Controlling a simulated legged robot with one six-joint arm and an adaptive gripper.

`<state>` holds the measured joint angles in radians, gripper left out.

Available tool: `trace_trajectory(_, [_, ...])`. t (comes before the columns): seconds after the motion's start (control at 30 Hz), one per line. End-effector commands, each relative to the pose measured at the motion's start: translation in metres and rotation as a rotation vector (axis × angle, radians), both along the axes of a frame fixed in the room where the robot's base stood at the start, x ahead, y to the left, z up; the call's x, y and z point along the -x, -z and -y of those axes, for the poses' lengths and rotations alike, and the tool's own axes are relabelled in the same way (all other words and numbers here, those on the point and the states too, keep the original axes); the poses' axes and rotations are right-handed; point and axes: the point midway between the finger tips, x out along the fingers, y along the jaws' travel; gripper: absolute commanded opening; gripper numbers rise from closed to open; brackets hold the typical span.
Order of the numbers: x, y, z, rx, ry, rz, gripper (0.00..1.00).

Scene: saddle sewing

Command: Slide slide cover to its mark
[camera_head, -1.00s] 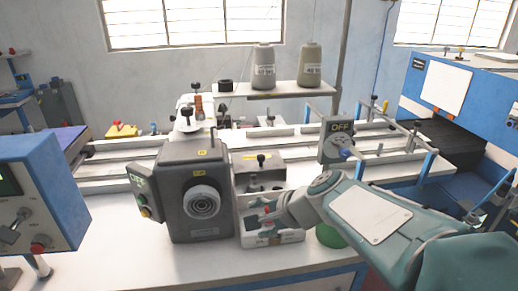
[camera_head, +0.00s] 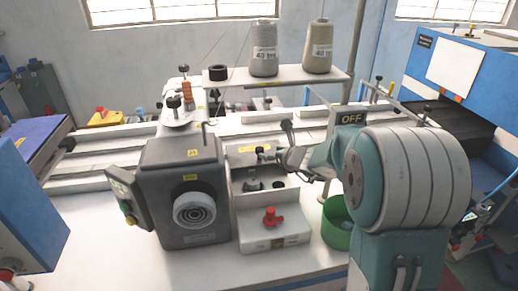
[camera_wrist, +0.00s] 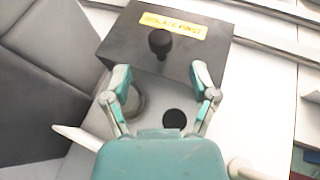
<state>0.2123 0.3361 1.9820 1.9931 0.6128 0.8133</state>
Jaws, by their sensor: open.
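The slide cover appears to be the dark grey block (camera_head: 239,161) with a yellow label and a black knob (camera_head: 260,153), behind the white housing beside the grey machine head. In the wrist view the cover (camera_wrist: 130,42) has its black knob (camera_wrist: 160,42) upright near the middle. My gripper (camera_wrist: 162,78) is open; its two fingertips are at the cover's near edge, left and right of the knob's line, with nothing between them. In the head view my gripper (camera_head: 277,143) is at the cover's right side. No mark for the cover can be made out.
The grey machine head (camera_head: 182,165) is close on the left, a green cup (camera_head: 338,228) on the right. A shelf with thread cones (camera_head: 264,48) stands behind. A black disc (camera_wrist: 174,118) lies before the cover.

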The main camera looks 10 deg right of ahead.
Motion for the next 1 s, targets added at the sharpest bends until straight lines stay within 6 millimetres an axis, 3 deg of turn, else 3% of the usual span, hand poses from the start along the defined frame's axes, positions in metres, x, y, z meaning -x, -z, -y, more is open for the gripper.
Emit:
trace_trajectory(0.2, [-0.035, 0.016, -0.016, 0.001, -0.004, -0.001, 0.76])
trace_trajectory(0.4, [-0.057, 0.025, -0.024, 0.002, -0.003, 0.001, 0.76])
trace_trajectory(0.77, [-0.062, 0.028, -0.026, 0.002, -0.002, 0.001, 0.76])
trace_trajectory(0.93, [-0.062, 0.028, -0.026, 0.002, -0.002, 0.001, 0.04])
trace_trajectory(1.0, [-0.062, 0.028, -0.026, 0.002, -0.002, 0.001, 0.00])
